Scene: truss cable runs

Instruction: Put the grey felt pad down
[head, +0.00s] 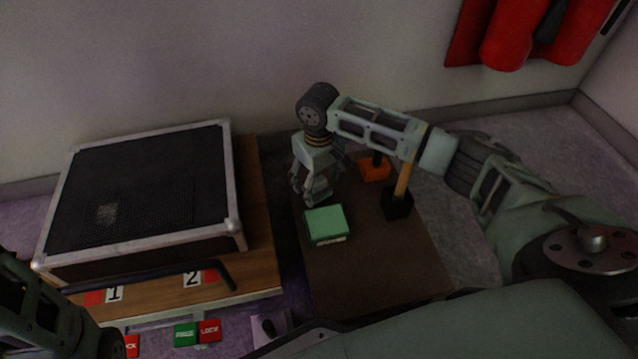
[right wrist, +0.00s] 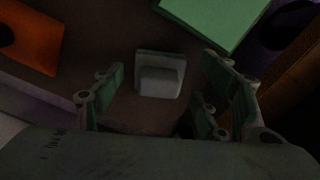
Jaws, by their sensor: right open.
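The grey felt pad (right wrist: 160,74) lies on the brown table top in the right wrist view, a small grey block on a flat, squarish base. My right gripper (right wrist: 162,98) is open, with its fingers apart on either side of the pad and not touching it. In the head view my right gripper (head: 313,194) points down over the back left part of the brown table (head: 375,265). The pad cannot be made out there, behind the fingers. My left arm shows at the lower left, but its gripper is not in view.
A green box (head: 327,223) sits just in front of my right gripper. An orange holder (head: 375,170) and a black holder (head: 397,206) with a wooden handle stand to the right. A black-topped case (head: 140,190) lies on the wooden bench at left. The table's front is clear.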

